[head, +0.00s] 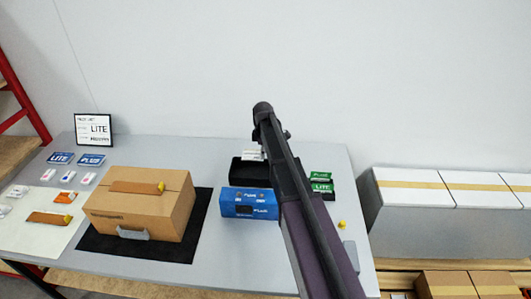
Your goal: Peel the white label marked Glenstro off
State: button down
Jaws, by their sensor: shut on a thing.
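No label marked Glenstro can be read at this size. A brown cardboard box (165,193) on a black mat (100,243) has small dark print and a grey patch (133,233) on its front. A blue box (249,203) with white print stands right of it. A small white piece (251,155) shows at the back edge of a black tray (238,173), beside my arm; I cannot tell whether it is a label. My arm reaches up from the lower right across the table. My gripper is not visible, seemingly hidden by the arm.
Green boxes (321,188) stand right of my arm. A framed sign (94,130) stands at the back left. Blue cards (61,158) and small white items lie at left. White cartons (420,200) stand right.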

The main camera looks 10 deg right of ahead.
jog(key=shift+f+b, duration=2.45)
jog(key=shift+f, duration=0.25)
jog(key=shift+w, duration=0.15)
jog(key=shift+c, duration=1.8)
grip_release()
jog(key=shift+r, duration=0.1)
jog(key=shift+w+r+p, duration=0.1)
jog(key=shift+r+p, duration=2.35)
jog(key=shift+p, duration=0.1)
